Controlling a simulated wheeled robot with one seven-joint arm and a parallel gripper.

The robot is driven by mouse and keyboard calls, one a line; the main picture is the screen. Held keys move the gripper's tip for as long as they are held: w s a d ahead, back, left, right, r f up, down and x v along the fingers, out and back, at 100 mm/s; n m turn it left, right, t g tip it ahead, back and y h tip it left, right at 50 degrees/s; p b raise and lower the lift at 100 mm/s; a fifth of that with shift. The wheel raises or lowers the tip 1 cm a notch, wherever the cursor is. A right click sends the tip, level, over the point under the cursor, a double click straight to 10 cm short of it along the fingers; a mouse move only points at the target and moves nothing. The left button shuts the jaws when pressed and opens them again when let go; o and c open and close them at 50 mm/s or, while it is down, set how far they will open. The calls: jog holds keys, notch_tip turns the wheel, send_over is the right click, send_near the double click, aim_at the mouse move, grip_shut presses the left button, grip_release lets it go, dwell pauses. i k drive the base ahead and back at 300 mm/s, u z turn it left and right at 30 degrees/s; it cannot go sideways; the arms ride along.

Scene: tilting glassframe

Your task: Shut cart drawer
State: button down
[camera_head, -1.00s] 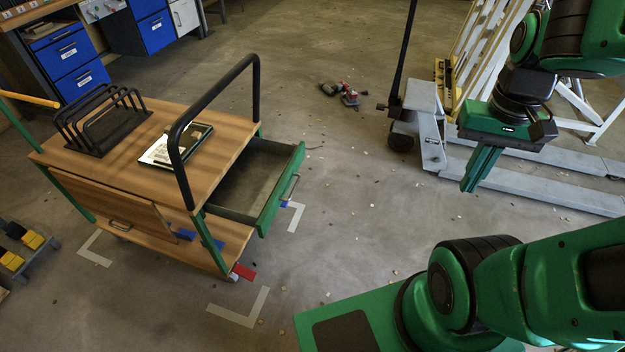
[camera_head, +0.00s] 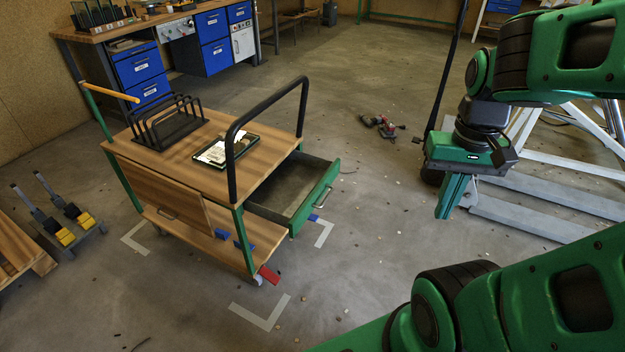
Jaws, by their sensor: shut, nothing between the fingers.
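The cart (camera_head: 180,157) has a wooden top, green legs and a black push handle (camera_head: 236,130). It stands left of the picture's middle. Its drawer (camera_head: 327,196) has a green front with a small metal handle (camera_head: 323,197) and is pulled out to the right. The drawer's grey inside looks empty. My gripper (camera_head: 446,214) is green, points down and is shut and empty. It hangs in the air to the right of the drawer front, with a clear gap between them.
A black rack (camera_head: 172,128) and a framed tablet-like item (camera_head: 225,150) lie on the cart top. A grey pallet truck (camera_head: 535,215) stands behind my gripper. The floor between gripper and drawer is clear of large objects.

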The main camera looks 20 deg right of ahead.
aim_at(287, 197)
jog(key=u, duration=0.1)
jog(key=i, duration=1)
